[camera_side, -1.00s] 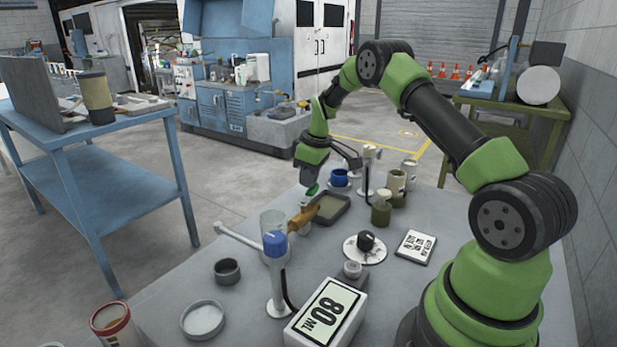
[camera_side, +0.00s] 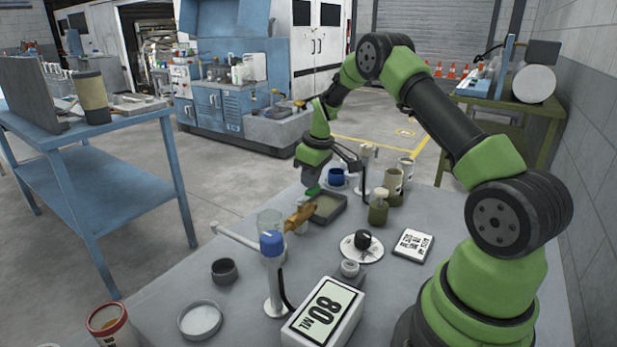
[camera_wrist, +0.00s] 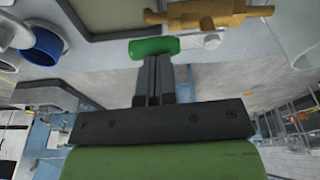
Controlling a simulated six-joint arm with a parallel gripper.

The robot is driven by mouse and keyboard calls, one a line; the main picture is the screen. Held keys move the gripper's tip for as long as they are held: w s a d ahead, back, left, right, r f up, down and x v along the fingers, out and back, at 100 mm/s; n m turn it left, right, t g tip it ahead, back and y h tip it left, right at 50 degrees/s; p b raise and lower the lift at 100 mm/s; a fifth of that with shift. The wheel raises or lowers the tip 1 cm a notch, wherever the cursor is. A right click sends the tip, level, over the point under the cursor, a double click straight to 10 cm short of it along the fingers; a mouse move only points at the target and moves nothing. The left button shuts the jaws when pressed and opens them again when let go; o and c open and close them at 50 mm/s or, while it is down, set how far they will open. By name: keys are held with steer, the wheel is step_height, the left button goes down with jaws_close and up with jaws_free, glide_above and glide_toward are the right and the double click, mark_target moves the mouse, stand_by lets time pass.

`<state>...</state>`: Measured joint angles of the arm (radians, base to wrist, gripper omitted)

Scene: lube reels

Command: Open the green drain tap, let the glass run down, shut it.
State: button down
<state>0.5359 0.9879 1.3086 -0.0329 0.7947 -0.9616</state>
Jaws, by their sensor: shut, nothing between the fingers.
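The liquid level in the glass is too small to tell.
A shallow dark tray (camera_side: 327,208) lies by the tap. A dial (camera_side: 362,243), olive bottle (camera_side: 378,207) and blue cup (camera_side: 337,177) stand nearby.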

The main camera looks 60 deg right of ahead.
step_height(320, 180, up, 12)
steer(key=w, duration=0.1)
steer(key=shift+w+a, duration=0.25)
steer(key=shift+w, duration=0.1)
steer(key=c, duration=1.8)
jaws_free()
steer(key=shift+s+r, duration=0.1)
steer(key=shift+r, duration=0.15)
steer(key=shift+c, duration=0.2)
steer(key=o, duration=0.4)
steer(key=shift+r, duration=0.2)
steer(key=shift+c, duration=0.2)
steer(key=o, duration=0.4)
steer(key=shift+s+f+m, duration=0.15)
steer(key=shift+s+m, duration=0.05)
steer(key=shift+m, duration=0.4)
steer(key=shift+o, duration=0.4)
steer(key=shift+s+d+f+m, duration=0.15)
steer(key=shift+f+m, duration=0.2)
steer(key=shift+m, duration=0.55)
steer(key=f+m, duration=0.3)
steer(key=f, duration=0.1)
steer(key=f+m, duration=0.4)
steer(key=f, duration=0.1)
steer(key=f+m, duration=0.4)
steer(key=shift+a+f+y, duration=0.35)
steer(key=shift+f+y, duration=0.05)
